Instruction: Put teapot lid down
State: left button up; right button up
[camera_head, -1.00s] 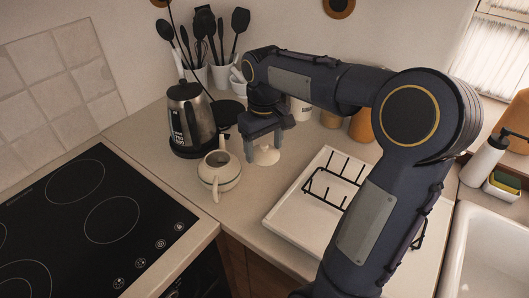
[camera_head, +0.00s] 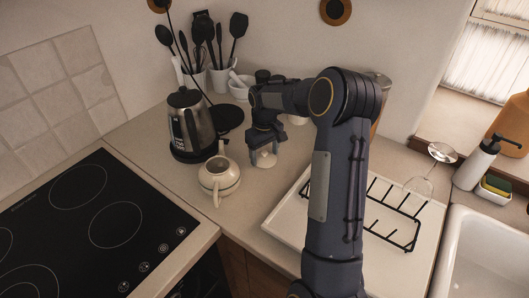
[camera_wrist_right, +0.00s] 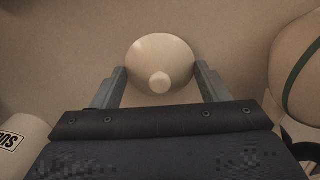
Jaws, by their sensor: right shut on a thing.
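The cream teapot lid (camera_head: 265,160) is low over the counter, to the right of the teapot. I cannot tell whether it touches the counter. My right gripper (camera_head: 265,150) points down and is shut on the lid, with a finger on each side of it. In the right wrist view the round lid (camera_wrist_right: 160,50) and its knob show between the fingers. The cream teapot (camera_head: 219,182) stands upright with its top open, and part of its body (camera_wrist_right: 300,75) shows at the right of the wrist view. My left gripper is out of view.
A kettle (camera_head: 192,122) stands behind the teapot, with white utensil pots (camera_head: 221,78) beyond. A white tray (camera_head: 284,222) with a black rack lies to the right, holding a clear glass. The hob (camera_head: 85,225) is at left, the sink (camera_head: 480,255) at right. Counter around the lid is clear.

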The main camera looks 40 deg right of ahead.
aim_at(265, 151)
jog(key=shift+f, duration=0.3)
jog(key=o, duration=1)
notch_tip(265, 151, up, 12)
jog(key=s+a+r+t+y, duration=0.1)
jog(key=s+a+r+t, duration=0.15)
jog(key=s+a, duration=0.3)
jog(key=s+a+r+t+y, duration=0.1)
jog(key=s+a+r, duration=0.2)
jog(key=s+a, duration=0.3)
jog(key=s+a+f, duration=0.2)
jog(key=s+a, duration=0.1)
jog(key=s, duration=0.2)
jog(key=s+a+f+m+t+y, duration=0.1)
jog(key=s+a+f, duration=0.1)
jog(key=s, duration=0.3)
jog(key=s+a+f+t, duration=0.1)
jog(key=s+a+f, duration=0.1)
jog(key=s+a, duration=0.2)
jog(key=shift+s+a+y+b, duration=0.35)
jog(key=shift+s+a+y, duration=0.05)
jog(key=shift+s, duration=0.05)
